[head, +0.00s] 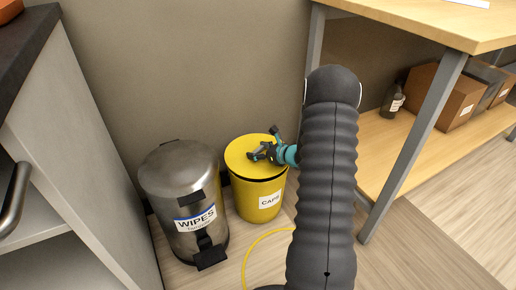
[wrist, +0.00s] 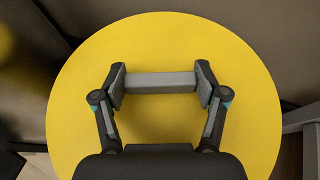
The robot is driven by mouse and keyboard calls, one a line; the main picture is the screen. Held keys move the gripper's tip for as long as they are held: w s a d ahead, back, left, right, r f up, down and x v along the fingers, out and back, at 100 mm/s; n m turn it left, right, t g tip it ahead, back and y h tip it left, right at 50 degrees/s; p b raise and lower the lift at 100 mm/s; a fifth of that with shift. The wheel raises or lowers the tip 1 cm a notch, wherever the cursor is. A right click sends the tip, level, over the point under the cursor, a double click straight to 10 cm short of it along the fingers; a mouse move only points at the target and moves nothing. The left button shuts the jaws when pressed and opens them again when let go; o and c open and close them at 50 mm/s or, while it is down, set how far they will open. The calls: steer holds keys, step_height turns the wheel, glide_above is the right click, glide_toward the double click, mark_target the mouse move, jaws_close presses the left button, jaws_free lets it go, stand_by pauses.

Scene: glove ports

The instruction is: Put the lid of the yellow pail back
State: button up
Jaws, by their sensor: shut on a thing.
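The yellow pail (head: 256,203), labelled CAPS, stands upright on the floor. Its round yellow lid (head: 240,150) is over the pail's mouth and looks about level; I cannot tell whether it rests on the rim or sits just above it. In the wrist view the lid (wrist: 160,40) fills most of the picture, with a grey bar handle (wrist: 160,83) across it. My gripper (head: 264,151) is shut on this handle, one finger at each end of the bar, as the wrist view also shows (wrist: 160,88). The pail's inside is hidden.
A steel pedal bin (head: 180,185) labelled WIPES stands close on the left. A wooden table (head: 430,22) with a grey leg (head: 415,145) is on the right, with boxes (head: 440,95) on its lower shelf. A yellow cable (head: 258,243) lies on the floor in front.

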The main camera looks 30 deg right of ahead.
steer(key=shift+f, duration=0.55)
steer(key=shift+f+b, duration=0.65)
steer(key=shift+b, duration=0.1)
steer(key=o, duration=1.3)
steer(key=shift+o, duration=0.2)
steer(key=shift+s+r, duration=0.1)
steer(key=v, duration=1.2)
